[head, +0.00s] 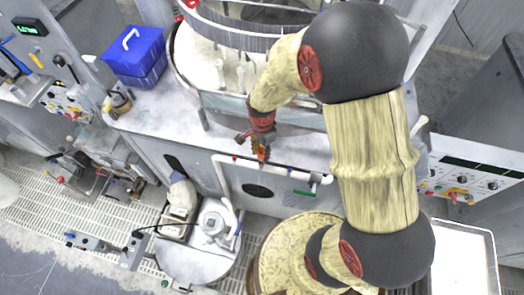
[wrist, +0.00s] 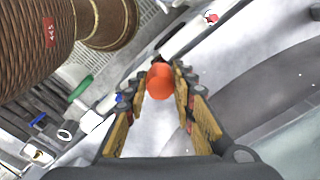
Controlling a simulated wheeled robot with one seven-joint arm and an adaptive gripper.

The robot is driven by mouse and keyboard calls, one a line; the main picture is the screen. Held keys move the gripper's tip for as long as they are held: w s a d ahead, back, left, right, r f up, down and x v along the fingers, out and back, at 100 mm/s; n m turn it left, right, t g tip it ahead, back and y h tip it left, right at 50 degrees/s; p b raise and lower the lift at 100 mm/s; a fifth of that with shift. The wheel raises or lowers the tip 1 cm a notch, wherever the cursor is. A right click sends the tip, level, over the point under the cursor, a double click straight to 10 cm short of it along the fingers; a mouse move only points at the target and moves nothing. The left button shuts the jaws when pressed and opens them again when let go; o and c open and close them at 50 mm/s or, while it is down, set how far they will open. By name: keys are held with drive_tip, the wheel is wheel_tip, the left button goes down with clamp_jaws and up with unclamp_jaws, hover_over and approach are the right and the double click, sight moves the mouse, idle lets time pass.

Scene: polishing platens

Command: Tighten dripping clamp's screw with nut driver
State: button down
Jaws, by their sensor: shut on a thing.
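My gripper (head: 262,148) hangs above the front edge of the light worktop, near the white pipe (head: 283,167). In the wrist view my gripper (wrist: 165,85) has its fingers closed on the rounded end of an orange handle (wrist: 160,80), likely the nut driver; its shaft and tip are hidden. A little of the orange handle (head: 262,154) shows between the fingers in the head view. I cannot pick out a clamp, its screw or any drip in either view. The pipe carries a green lever (head: 303,192), also seen in the wrist view (wrist: 80,88).
A round polishing tub (head: 185,60) stands behind my gripper. A blue bin (head: 135,55) sits on the worktop at its left. A control panel (head: 465,182) is at the right. Below the front edge are a round grey vessel (head: 195,262) and grated floor (head: 30,195).

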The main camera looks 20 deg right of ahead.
drive_tip(key=c, duration=1.4)
unclamp_jaws()
wheel_tip(320, 180, up, 12)
